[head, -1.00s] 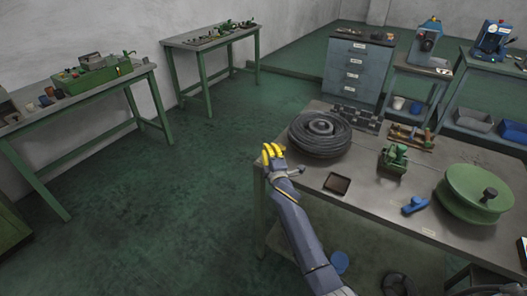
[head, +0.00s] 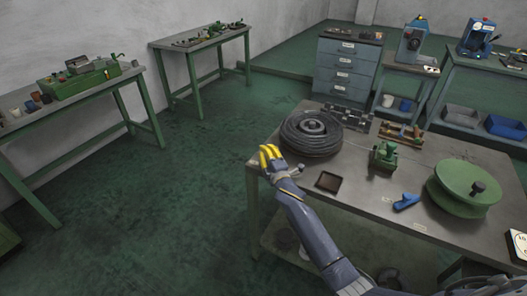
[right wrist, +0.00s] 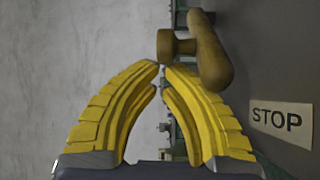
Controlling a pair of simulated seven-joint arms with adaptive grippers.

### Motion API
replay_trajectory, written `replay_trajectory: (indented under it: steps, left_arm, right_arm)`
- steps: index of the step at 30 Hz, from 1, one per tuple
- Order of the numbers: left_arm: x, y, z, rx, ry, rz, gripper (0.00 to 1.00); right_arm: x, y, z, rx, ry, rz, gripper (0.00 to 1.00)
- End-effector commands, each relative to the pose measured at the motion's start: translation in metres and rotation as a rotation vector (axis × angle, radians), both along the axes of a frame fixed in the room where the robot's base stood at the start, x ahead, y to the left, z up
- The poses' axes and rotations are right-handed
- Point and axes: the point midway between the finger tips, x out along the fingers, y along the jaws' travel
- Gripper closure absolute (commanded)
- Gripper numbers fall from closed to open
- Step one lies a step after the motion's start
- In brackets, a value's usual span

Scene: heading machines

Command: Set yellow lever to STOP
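My right gripper (head: 268,154) has yellow fingers and is at the left edge of the grey workbench (head: 365,220). In the right wrist view its fingertips (right wrist: 160,66) nearly meet, with nothing seen held between them. A brownish-yellow lever (right wrist: 209,58) with a round knob lies just beyond the tips, up and to the right; I cannot tell whether they touch. A STOP label (right wrist: 280,120) sits on the grey surface right of the lever. In the head view the lever cannot be made out clearly beside the hand. My left gripper is not in view.
A dark cable coil (head: 312,132) lies right of the hand. The bench also holds a small brown tray (head: 328,181), a green device (head: 384,156), a blue object (head: 406,202) and a green reel (head: 462,188). The floor (head: 165,200) left of the bench is open.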

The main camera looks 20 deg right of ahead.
Motion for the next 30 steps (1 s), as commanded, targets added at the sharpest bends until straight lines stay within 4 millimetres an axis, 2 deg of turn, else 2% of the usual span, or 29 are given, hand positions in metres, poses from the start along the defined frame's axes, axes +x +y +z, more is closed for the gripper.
replay_trajectory:
  steps: [7, 20, 25, 30]
  left_arm:
    - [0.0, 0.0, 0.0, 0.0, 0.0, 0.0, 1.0]
    - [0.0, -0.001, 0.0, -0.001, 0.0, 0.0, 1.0]
    - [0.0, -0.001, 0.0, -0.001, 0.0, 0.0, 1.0]
    - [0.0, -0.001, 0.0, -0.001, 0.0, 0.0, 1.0]
  right_arm:
    - [-0.009, -0.014, -0.001, -0.001, 0.002, 0.013, 1.0]
    - [-0.009, -0.013, 0.0, 0.001, 0.001, 0.013, 1.0]
    - [-0.007, 0.0, 0.002, 0.003, 0.001, 0.014, 1.0]
    - [-0.003, 0.028, 0.006, 0.004, 0.001, 0.014, 1.0]
